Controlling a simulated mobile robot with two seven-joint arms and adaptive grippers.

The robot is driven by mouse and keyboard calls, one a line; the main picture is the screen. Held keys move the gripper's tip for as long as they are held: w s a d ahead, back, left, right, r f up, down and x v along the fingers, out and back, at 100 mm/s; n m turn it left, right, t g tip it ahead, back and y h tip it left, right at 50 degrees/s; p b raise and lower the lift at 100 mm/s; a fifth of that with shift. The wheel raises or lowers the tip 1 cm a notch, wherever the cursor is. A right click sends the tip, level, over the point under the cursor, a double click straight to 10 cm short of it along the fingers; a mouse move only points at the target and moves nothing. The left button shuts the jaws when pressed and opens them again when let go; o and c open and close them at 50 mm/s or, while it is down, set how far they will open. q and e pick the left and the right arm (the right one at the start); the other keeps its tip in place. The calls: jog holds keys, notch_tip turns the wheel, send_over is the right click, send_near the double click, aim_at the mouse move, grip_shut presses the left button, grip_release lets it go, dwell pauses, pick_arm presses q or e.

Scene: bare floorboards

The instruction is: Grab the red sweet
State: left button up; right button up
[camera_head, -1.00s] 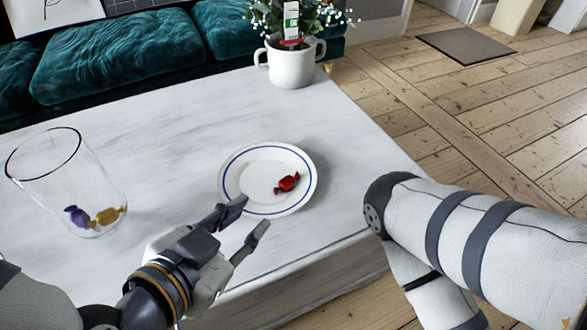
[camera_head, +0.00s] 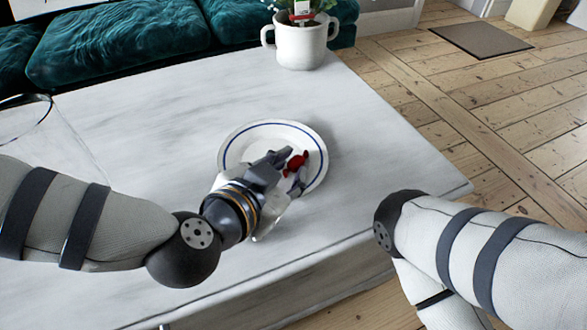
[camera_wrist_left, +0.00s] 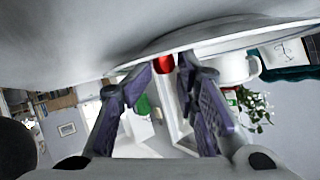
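The red sweet (camera_head: 296,162) lies on the white plate with a blue ring (camera_head: 236,141), right of the plate's middle. My left gripper (camera_head: 290,170) reaches in low over the plate, with its fingertips at the sweet. In the left wrist view the red sweet (camera_wrist_left: 163,64) shows between the tips of my left gripper (camera_wrist_left: 165,72). The fingers are spread, and I see no firm hold on the sweet. The gripper partly hides the plate's near side. My right arm shows at the right, but its gripper is out of view.
The plate stands on a pale marble-look table (camera_head: 390,150). A clear glass (camera_head: 50,125) at the left is cut off and partly hidden by my left arm. A white two-handled plant pot (camera_head: 300,45) stands at the far edge. A teal sofa (camera_head: 120,45) is behind.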

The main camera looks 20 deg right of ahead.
pick_arm(q)
jog(key=shift+s+a+f, duration=0.1)
jog(key=shift+a+f, duration=0.05)
jog(key=shift+f, duration=0.25)
jog(key=c, duration=0.3)
jog(key=shift+c, duration=0.2)
